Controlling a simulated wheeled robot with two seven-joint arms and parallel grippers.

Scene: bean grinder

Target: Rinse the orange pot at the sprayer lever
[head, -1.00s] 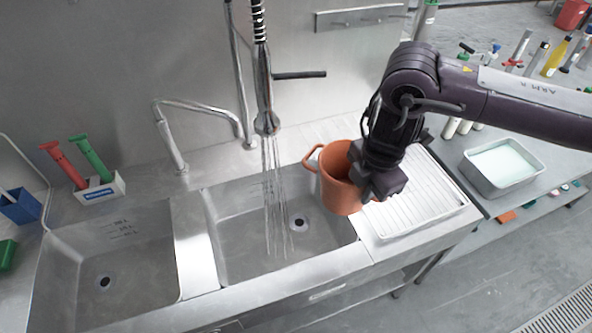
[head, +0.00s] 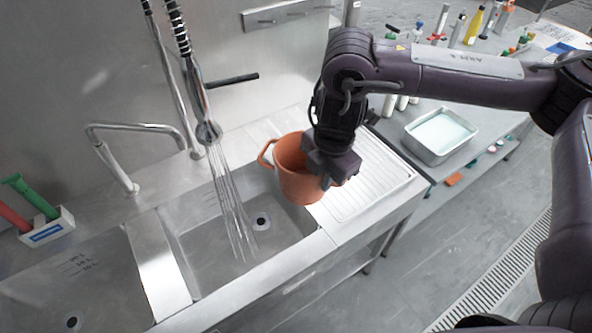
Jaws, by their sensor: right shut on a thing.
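The orange pot (head: 300,186) is held upright over the right edge of the right sink basin, beside the drainboard. My right gripper (head: 328,178) is shut on the right side of its rim; the fingertips are partly hidden by the gripper body. The pot's free handle points left. The sprayer (head: 207,132) hangs to the left of the pot, and water (head: 232,205) runs from it into the right basin, apart from the pot. The sprayer lever (head: 232,80) is a dark bar sticking out to the right above the sprayer head. My left gripper is not in view.
The right basin (head: 190,250) has a drain below the stream. A bent faucet (head: 130,128) stands at left. The ribbed drainboard (head: 375,185) is clear under my arm. A metal tray (head: 440,135) and several bottles stand on the table at right.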

